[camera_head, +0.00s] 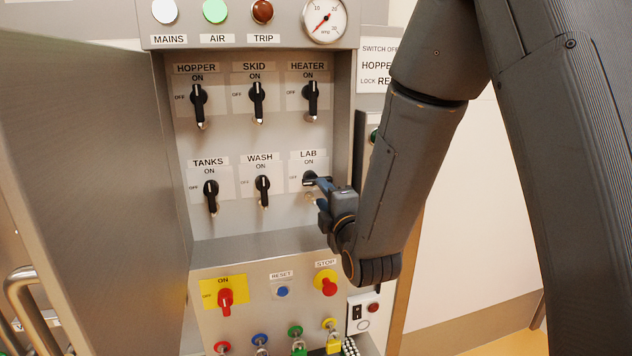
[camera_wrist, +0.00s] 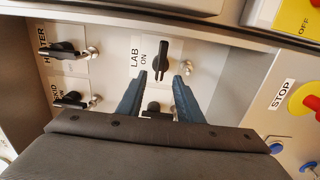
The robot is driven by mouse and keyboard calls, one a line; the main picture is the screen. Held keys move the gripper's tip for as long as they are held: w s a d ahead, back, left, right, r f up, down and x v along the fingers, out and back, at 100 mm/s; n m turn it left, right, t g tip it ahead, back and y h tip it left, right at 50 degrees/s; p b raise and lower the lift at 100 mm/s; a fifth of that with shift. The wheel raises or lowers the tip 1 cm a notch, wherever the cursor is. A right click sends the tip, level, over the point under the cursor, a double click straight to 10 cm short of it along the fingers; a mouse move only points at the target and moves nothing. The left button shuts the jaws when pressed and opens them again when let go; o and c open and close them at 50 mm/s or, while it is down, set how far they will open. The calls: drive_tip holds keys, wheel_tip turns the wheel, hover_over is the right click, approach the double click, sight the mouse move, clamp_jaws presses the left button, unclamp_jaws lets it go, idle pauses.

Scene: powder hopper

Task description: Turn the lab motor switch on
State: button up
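The LAB switch (camera_head: 309,179) is a black knob at the lower right of the switch panel. In the wrist view the LAB switch (camera_wrist: 161,58) has its handle lying crosswise, along the OFF direction, while the neighbouring handles point to ON. My gripper (camera_head: 322,184) is at the LAB switch in the head view and partly covers it. In the wrist view my gripper (camera_wrist: 160,75) is open, its two blue fingers on either side of the handle's near end. I cannot tell whether they touch it.
The HEATER switch (camera_head: 311,98) is above, and the WASH switch (camera_head: 262,188) is to the left. The open cabinet door (camera_head: 95,180) stands at left. A red STOP knob (camera_head: 326,284) and a RESET button (camera_head: 283,292) sit on the lower panel.

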sight(314, 183)
drive_tip(key=p+x, duration=0.2)
drive_tip(key=x, duration=0.4)
drive_tip(key=shift+w+f, duration=0.1)
drive_tip(key=shift+w, duration=0.2)
drive_tip(key=shift+c, duration=0.2)
clamp_jaws()
